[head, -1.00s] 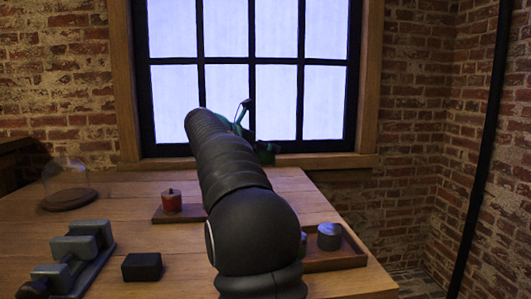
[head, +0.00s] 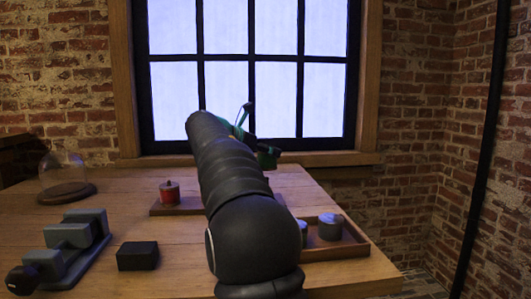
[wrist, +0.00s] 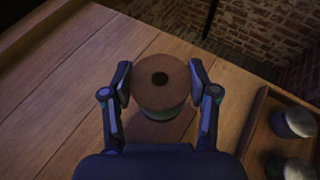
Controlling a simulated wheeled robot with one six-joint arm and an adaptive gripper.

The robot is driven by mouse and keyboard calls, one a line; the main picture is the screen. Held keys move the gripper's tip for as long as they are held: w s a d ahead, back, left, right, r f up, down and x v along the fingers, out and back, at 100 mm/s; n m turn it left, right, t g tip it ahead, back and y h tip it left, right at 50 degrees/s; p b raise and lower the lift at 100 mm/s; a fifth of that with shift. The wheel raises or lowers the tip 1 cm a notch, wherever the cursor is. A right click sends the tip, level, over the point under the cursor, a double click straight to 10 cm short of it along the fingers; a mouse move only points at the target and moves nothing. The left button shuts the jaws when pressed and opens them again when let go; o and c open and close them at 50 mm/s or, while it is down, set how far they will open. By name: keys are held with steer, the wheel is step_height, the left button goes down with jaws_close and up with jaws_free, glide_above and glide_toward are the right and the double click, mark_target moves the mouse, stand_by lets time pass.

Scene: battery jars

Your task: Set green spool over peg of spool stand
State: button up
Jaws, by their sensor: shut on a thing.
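My gripper (wrist: 160,82) is shut on the green spool (wrist: 160,98), with one finger on each side of it. In the wrist view I see its round brown top with a dark centre hole; it looks upright. A flat wooden board (wrist: 150,132), probably the spool stand's base, shows below and behind the spool. In the head view my arm hides most of the gripper and spool; green parts (head: 267,157) show beyond it. The spool stand (head: 196,208) carries a red spool (head: 169,192) at its left end. Its peg is hidden.
A wooden tray (head: 352,245) with grey lidded jars (head: 331,227) stands at the right. A grey fixture (head: 75,240), a black block (head: 137,256) and a glass dome (head: 62,172) are at the left. The window is behind the table.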

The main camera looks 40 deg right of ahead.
steer(key=shift+f+b, duration=0.75)
steer(key=shift+f, duration=0.05)
steer(key=shift+f+b, duration=1.8)
steer(key=shift+f, duration=2.1)
steer(key=o, duration=1.3)
steer(key=v, duration=1.2)
